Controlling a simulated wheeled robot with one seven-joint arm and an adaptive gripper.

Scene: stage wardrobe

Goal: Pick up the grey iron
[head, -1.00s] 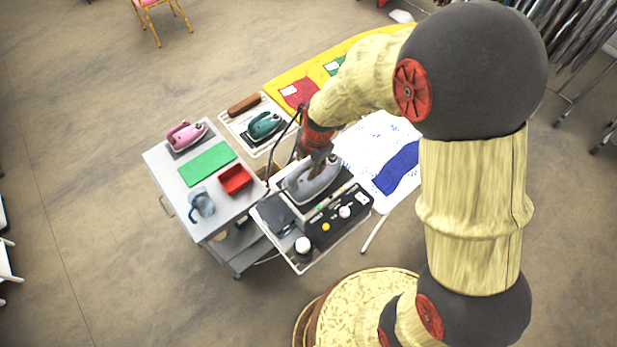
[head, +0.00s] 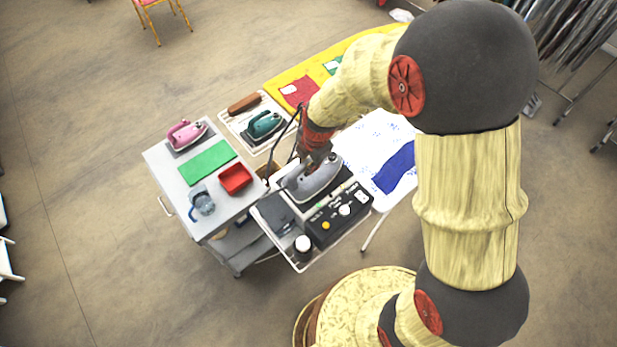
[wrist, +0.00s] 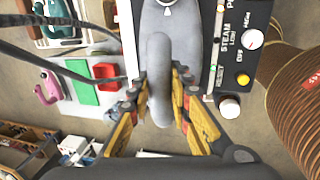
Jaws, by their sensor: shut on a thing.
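My gripper (head: 316,158) is above the iron in the head view, shut on the handle with a finger on each side. I cannot tell whether the sole is touching its rest or slightly above it.
The control box (head: 338,212) with knobs stands close beside the iron. A trolley (head: 165,165) at left holds a pink iron (head: 186,134), a green cloth (head: 207,163), a red tray (head: 235,178) and a jug (head: 202,201). A teal iron (head: 264,125) stands behind. Dark cables run near my gripper.

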